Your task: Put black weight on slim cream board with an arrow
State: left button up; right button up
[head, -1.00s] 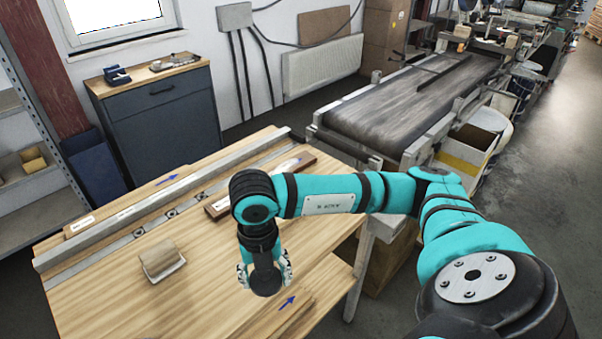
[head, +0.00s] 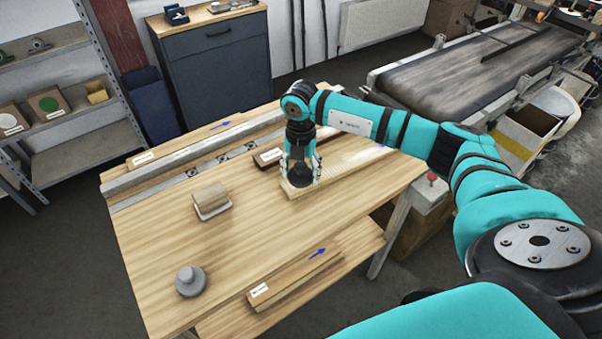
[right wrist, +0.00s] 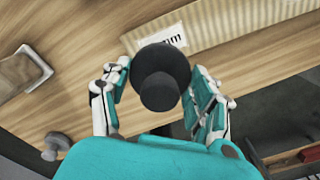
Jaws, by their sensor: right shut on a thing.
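The black weight (right wrist: 160,78) is between the fingers of my right gripper (head: 302,172), which is shut on it. In the head view the weight (head: 300,178) shows as a dark shape under the wrist, over the left part of a slim cream board (head: 338,163) on the table. A small bluish mark shows near that board's far end. In the right wrist view this ribbed board (right wrist: 245,30) has a white label partly hidden behind the weight. I cannot tell whether the weight touches the board. My left gripper is not in view.
A grey weight (head: 190,281) and a wooden block (head: 210,198) on a pale base stand on the table. A dark brown board (head: 268,157) lies behind the cream one. Other arrow-marked boards lie behind the rail (head: 222,128) and on the lower shelf (head: 300,272).

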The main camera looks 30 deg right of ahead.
aim_at(301, 179)
jog(key=shift+w+d, duration=0.1)
jog(key=shift+w, duration=0.15)
jog(key=shift+f+p, duration=0.2)
jog(key=shift+p, duration=0.1)
notch_tip(301, 179, down, 2)
jog(key=shift+f+p, duration=0.1)
jog(key=shift+p, duration=0.55)
jog(key=shift+f, duration=0.6)
jog(key=o, duration=1.6)
jog(key=shift+r, duration=0.1)
